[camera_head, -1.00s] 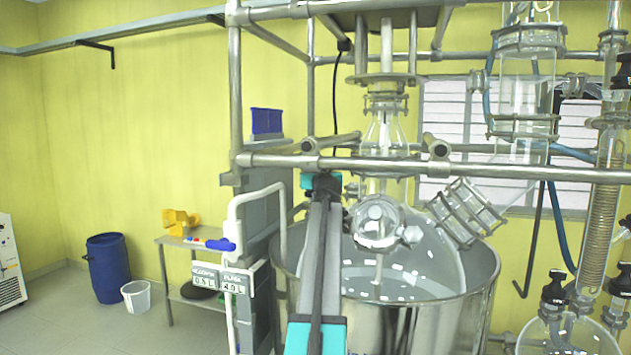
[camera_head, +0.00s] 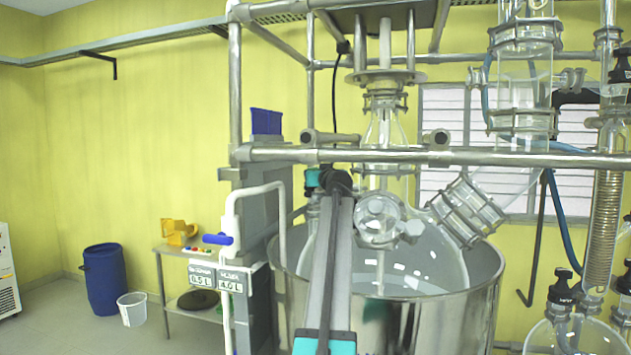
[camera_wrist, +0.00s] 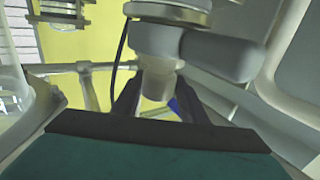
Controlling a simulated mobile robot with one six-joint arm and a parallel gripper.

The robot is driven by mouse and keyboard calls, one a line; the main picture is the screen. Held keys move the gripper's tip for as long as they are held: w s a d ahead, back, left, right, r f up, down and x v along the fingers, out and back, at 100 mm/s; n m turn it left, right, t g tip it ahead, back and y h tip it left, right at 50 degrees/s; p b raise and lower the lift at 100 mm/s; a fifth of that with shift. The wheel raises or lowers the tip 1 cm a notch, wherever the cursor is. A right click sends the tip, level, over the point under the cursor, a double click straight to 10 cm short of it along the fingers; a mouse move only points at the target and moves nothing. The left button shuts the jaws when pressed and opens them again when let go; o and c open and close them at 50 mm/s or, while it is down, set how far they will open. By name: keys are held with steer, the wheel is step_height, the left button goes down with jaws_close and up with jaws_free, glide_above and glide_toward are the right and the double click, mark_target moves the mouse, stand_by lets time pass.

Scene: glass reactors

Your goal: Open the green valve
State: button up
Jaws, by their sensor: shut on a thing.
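In the wrist view, my gripper (camera_wrist: 160,88) has its two dark fingers on either side of a pale grey stub-like fitting (camera_wrist: 158,82), under a larger rounded grey part. The fingers are shut on this fitting. No green handle can be made out in the wrist view or now in the head view. A small blue piece (camera_wrist: 178,105) shows by the right finger. In the head view, my fingers are hidden behind my arm and the pipework. A blue valve handle (camera_head: 217,239) sits on the white pipe (camera_head: 231,215) left of the steel vessel.
A steel vessel (camera_head: 430,318) with glassware stands right behind my arm. A horizontal metal rail (camera_head: 480,157) crosses the frame. A side table (camera_head: 172,250), a blue drum (camera_head: 106,280) and a white bucket (camera_head: 132,309) stand left, with open floor in front.

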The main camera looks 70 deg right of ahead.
steer(key=shift+t+b, duration=0.3)
steer(key=shift+b, duration=0.25)
steer(key=o, duration=0.9)
steer(key=shift+c, duration=0.2)
steer(key=p, duration=0.2)
steer(key=g+p, duration=0.1)
steer(key=shift+a+r+m+g+h+p, duration=0.1)
steer(key=shift+r+m+g+h+p, duration=0.05)
steer(key=shift+m+g+h+p, duration=0.2)
steer(key=m+g+h+p, duration=0.1)
steer(key=m+g+p, duration=0.1)
steer(key=p, duration=0.6)
steer(key=shift+m+g+h+p, duration=0.25)
steer(key=shift+g+h+p, duration=0.15)
steer(key=shift+g, duration=0.25)
steer(key=shift+f, duration=0.2)
steer(key=shift+g, duration=0.3)
steer(key=shift+m+g+h, duration=0.25)
steer(key=shift+m+g, duration=0.35)
